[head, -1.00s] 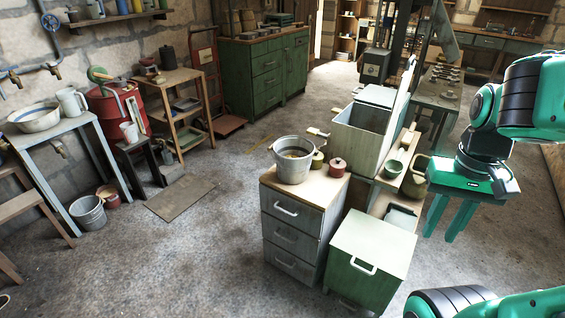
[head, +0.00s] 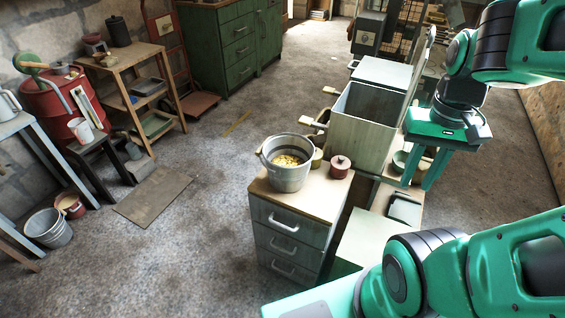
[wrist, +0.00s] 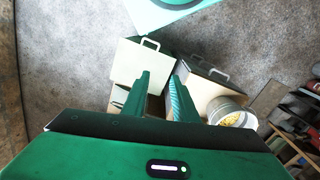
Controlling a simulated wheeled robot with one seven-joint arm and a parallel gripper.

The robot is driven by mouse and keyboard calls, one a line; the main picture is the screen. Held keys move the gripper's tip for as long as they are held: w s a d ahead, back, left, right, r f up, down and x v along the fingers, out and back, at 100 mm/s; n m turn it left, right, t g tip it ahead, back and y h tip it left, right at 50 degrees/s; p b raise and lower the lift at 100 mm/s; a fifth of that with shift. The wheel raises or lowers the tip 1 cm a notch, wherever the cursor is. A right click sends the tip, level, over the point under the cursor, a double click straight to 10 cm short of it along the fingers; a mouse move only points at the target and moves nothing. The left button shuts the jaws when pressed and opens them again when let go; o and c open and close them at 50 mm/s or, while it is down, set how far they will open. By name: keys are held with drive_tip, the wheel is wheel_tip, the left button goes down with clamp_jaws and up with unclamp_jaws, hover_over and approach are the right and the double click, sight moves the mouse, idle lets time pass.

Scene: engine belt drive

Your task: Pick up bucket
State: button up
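A grey metal bucket (head: 288,172) stands upright on the wooden top of a drawer cabinet, with yellowish pieces inside. It also shows at the right in the wrist view (wrist: 228,104), to the right of the fingers. Another grey bucket (head: 47,229) stands on the floor at the far left. My gripper (head: 420,181) points down with its two green fingers apart and nothing between them. In the head view it is to the right of the cabinet bucket and clear of it. The open fingers also show in the wrist view (wrist: 160,82).
A tall open pale box (head: 360,135) stands just behind. Free floor (head: 190,235) lies to the left.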

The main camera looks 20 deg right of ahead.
drive_tip(key=shift+d, duration=0.2)
drive_tip(key=m+t, duration=0.2)
drive_tip(key=m, duration=1.3)
hover_over(287, 180)
drive_tip(key=s, duration=0.2)
wheel_tip(287, 180, down, 12)
drive_tip(key=shift+m+h, duration=0.3)
drive_tip(key=f, duration=0.3)
drive_tip(key=w+f, duration=0.1)
drive_tip(key=f, duration=0.3)
drive_tip(key=w+f, duration=0.1)
drive_tip(key=f, duration=0.2)
drive_tip(key=shift+f, duration=0.35)
